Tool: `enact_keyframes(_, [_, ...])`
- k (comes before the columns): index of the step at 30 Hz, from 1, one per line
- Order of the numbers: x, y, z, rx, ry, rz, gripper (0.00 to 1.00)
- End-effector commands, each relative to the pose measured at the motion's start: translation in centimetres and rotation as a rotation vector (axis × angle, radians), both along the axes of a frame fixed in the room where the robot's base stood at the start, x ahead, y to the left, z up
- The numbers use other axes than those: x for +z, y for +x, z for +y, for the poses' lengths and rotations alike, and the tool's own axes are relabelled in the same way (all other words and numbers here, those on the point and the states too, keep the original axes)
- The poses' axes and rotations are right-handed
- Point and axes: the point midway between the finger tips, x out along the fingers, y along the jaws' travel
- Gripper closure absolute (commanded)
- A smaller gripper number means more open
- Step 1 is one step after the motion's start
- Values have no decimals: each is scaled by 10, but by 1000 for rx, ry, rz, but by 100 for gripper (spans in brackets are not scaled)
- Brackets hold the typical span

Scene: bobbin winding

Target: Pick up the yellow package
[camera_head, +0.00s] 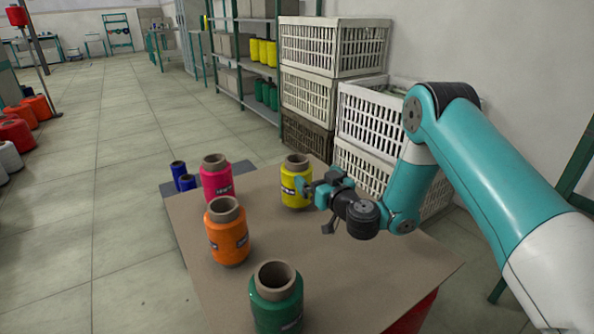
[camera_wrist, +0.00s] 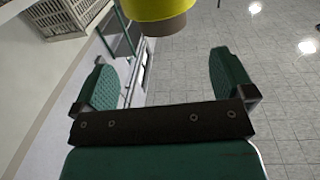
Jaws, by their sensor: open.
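The yellow package (camera_head: 295,184) is a yellow spool with a brown core and a dark label band. It stands upright at the far edge of the brown table (camera_head: 190,240). My gripper (camera_head: 306,188) is right beside it on its right side in the head view; I cannot tell there whether it touches. In the wrist view my gripper (camera_wrist: 165,80) is open, its two teal fingers wide apart with nothing between them. The yellow package (camera_wrist: 150,8) shows at the top of that view, beyond the fingertips, cut off by the frame edge.
A pink spool (camera_head: 217,181), an orange spool (camera_head: 227,240) and a green spool (camera_head: 277,305) stand on the table, left and front. Blue spools (camera_head: 179,171) are behind. Stacked white crates (camera_head: 335,48) and a shelf (camera_head: 240,95) stand beyond. The table's right part is clear.

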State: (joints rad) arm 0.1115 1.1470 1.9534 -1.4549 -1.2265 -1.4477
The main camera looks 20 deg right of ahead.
Motion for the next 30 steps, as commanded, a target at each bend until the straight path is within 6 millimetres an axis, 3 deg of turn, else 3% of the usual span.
enact_keyframes(1, [8, 4, 2, 3, -1, 0, 0])
enact_keyframes(9, [4, 35, 11, 5, -3, -2, 0])
enact_keyframes(20, [1, 52, 14, 2, -2, -1, 0])
enact_keyframes(30, [1, 86, 25, 4, -2, -3, 0])
